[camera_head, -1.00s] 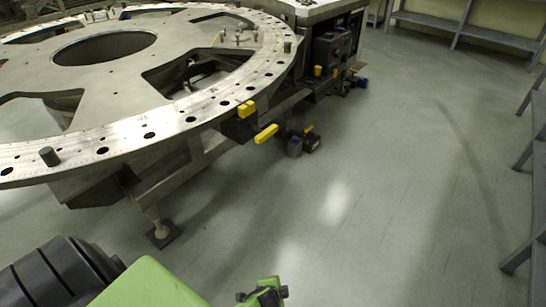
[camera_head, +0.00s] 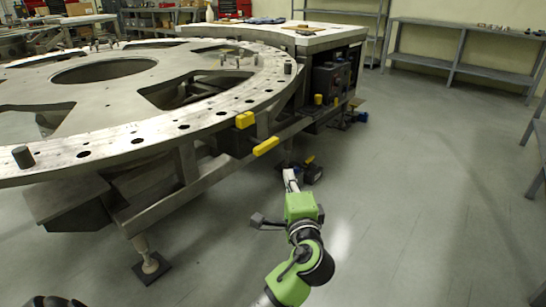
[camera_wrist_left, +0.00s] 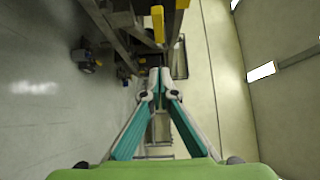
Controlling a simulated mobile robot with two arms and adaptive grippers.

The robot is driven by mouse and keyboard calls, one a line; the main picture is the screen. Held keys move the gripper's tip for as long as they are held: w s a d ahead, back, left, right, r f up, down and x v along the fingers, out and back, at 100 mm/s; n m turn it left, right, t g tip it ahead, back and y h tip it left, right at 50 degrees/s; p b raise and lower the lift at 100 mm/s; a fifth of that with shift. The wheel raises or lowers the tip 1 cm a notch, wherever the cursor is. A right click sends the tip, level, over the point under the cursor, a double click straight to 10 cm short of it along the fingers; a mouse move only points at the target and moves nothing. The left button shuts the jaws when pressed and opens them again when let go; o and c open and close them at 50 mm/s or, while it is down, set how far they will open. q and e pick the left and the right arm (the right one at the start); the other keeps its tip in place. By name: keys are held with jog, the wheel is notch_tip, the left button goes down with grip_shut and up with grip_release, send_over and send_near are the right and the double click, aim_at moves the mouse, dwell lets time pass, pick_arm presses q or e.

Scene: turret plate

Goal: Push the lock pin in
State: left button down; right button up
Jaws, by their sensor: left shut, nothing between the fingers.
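Two yellow parts stick out at the near right edge of the turret plate (camera_head: 110,158): an upper yellow block (camera_head: 245,120) at the rim and a lower yellow bar (camera_head: 266,146). I cannot tell which of them belongs to the lock pin. My left gripper (camera_head: 290,178) is shut and empty, below and a little right of the lower bar and apart from it. In the left wrist view its fingertips (camera_wrist_left: 154,78) meet, with a yellow bar (camera_wrist_left: 158,25) above them. My right gripper is out of view.
A workbench (camera_head: 310,38) with a dark control box (camera_head: 332,78) stands behind the plate's right side. Small dark items (camera_head: 312,172) lie on the floor beyond my left gripper. Grey shelves (camera_head: 455,62) line the back wall. The floor at right is clear.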

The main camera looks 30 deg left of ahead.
aim_at(263, 151)
pick_arm(q)
jog(key=shift+w, duration=0.1)
jog(key=x, duration=0.4)
jog(key=s+a+b+x, duration=0.1)
jog(key=x, duration=0.3)
jog(key=b+x, duration=0.1)
jog(key=x, duration=0.3)
jog(key=shift+s+a+f, duration=0.15)
jog(key=shift+s+a, duration=0.1)
jog(key=shift+a, duration=0.55)
jog(key=shift+w+a+p, duration=0.2)
jog(key=shift+a+p, duration=0.3)
jog(key=shift+a, duration=1.35)
